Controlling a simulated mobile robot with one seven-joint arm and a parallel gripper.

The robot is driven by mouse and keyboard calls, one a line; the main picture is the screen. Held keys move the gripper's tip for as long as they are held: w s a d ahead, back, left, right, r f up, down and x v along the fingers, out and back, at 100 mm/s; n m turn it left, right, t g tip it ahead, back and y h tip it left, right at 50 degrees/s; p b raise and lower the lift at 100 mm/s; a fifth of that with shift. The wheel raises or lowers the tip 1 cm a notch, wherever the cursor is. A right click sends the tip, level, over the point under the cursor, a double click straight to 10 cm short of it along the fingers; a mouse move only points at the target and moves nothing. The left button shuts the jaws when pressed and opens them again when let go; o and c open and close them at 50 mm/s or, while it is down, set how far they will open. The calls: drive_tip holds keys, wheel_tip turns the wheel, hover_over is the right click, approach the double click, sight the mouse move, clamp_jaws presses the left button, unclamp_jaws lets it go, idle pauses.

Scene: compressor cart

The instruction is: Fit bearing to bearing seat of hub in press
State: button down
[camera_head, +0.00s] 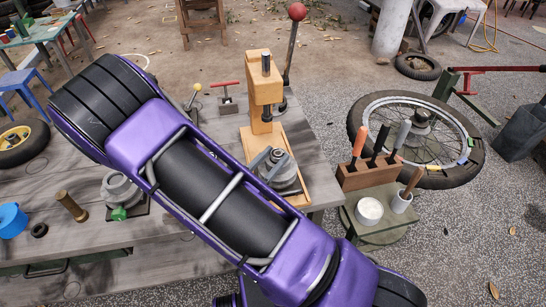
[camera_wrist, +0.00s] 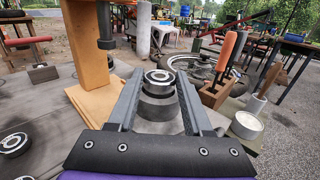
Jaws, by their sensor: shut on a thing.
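The bearing (camera_wrist: 158,77) is a small steel ring with a dark centre, between my fingertips; it also shows in the head view (camera_head: 278,153). My gripper (camera_wrist: 160,85) is shut on it. The grey stepped hub (camera_wrist: 157,106) is right below the bearing, on the press base, and shows in the head view (camera_head: 285,178). I cannot tell whether the bearing touches its seat, which is hidden under it. The wooden press (camera_head: 258,95) stands behind, its dark ram (camera_wrist: 105,28) raised, to the left of the bearing in the wrist view.
A tool block with handles (camera_head: 368,172) and a white cup (camera_head: 369,211) stand to the right. A spoked wheel (camera_head: 422,135) lies beyond. Grey round parts (camera_head: 121,190), a brown cylinder (camera_head: 72,207) and a blue roll (camera_head: 12,219) are on the bench at left.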

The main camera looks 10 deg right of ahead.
drive_tip(key=shift+f+b, duration=0.4)
drive_tip(key=shift+f, duration=0.2)
unclamp_jaws()
drive_tip(key=v, duration=0.7)
drive_tip(key=shift+p, duration=0.3)
idle(0.3)
drive_tip(key=shift+a, duration=0.15)
drive_tip(key=v, duration=1.7)
drive_tip(key=shift+s, duration=0.15)
